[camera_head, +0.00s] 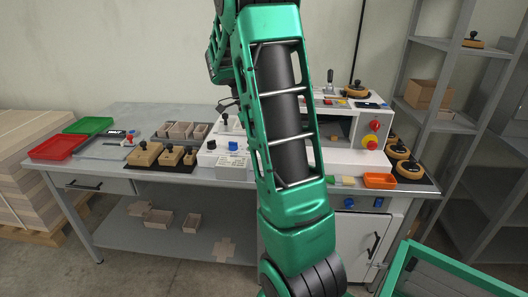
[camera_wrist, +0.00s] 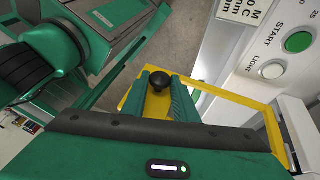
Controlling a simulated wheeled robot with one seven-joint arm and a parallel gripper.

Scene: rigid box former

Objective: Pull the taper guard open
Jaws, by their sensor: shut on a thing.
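The taper guard (camera_wrist: 239,101) shows in the wrist view as a yellow frame with a clear opening, set against a white machine panel. A black round knob (camera_wrist: 158,80) stands on the yellow frame. My gripper (camera_wrist: 160,92) has its green fingers on either side of the knob's base and is shut on it. The fingers hide the lower part of the knob. In the head view my green arm crosses the middle of the picture and hides my gripper and the guard. How far open the guard is, I cannot tell.
In the head view a red knob on yellow (camera_head: 370,143) sits on the white machine. Wooden tools (camera_head: 146,154), a red tray (camera_head: 57,147) and an orange bin (camera_head: 380,181) stand on the bench.

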